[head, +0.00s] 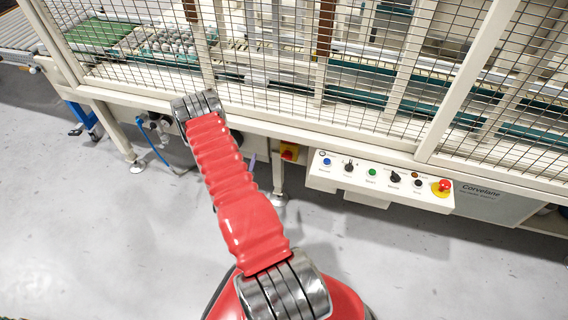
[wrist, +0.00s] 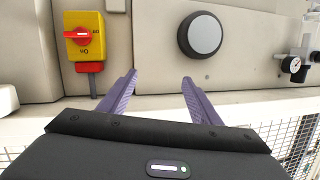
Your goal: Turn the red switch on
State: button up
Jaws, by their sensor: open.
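The red switch (wrist: 77,35) is a rotary handle on a yellow box at the upper left of the wrist view. Its white-marked handle lies roughly level; the small lettering around it is hard to read. In the head view the red switch (head: 288,154) shows small under the machine's front beam. My gripper (wrist: 160,78) is open and empty, its two purple fingers apart, to the right of and below the switch in the wrist view and not touching it. In the head view my red arm hides most of the gripper; only a bit of purple shows beside the arm.
A round grey knob or cap (wrist: 203,35) is on the panel right of the switch, and a gauge (wrist: 293,65) is farther right. A control panel (head: 330,183) with buttons and a red emergency stop (head: 443,186) juts out at the right. Mesh guarding (head: 375,70) stands above.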

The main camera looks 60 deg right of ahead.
aim_at(286, 158)
jog(key=s+a+f+g+h, duration=0.1)
jog(key=s+f, duration=0.3)
jog(key=s, duration=0.3)
jog(key=s+a+f+g+h, duration=0.1)
jog(key=s+f, duration=0.3)
jog(key=s, duration=0.4)
jog(key=shift+s+a+f+h, duration=0.15)
jog(key=shift+s+h, duration=0.15)
jog(key=shift+h, duration=0.3)
jog(key=d, duration=0.4)
jog(key=w+d, duration=0.1)
jog(key=d, duration=0.4)
jog(key=w+d, duration=0.1)
jog(key=d, duration=0.3)
jog(key=shift+w+d, duration=0.1)
jog(key=shift+d, duration=0.25)
jog(key=shift+c, duration=0.2)
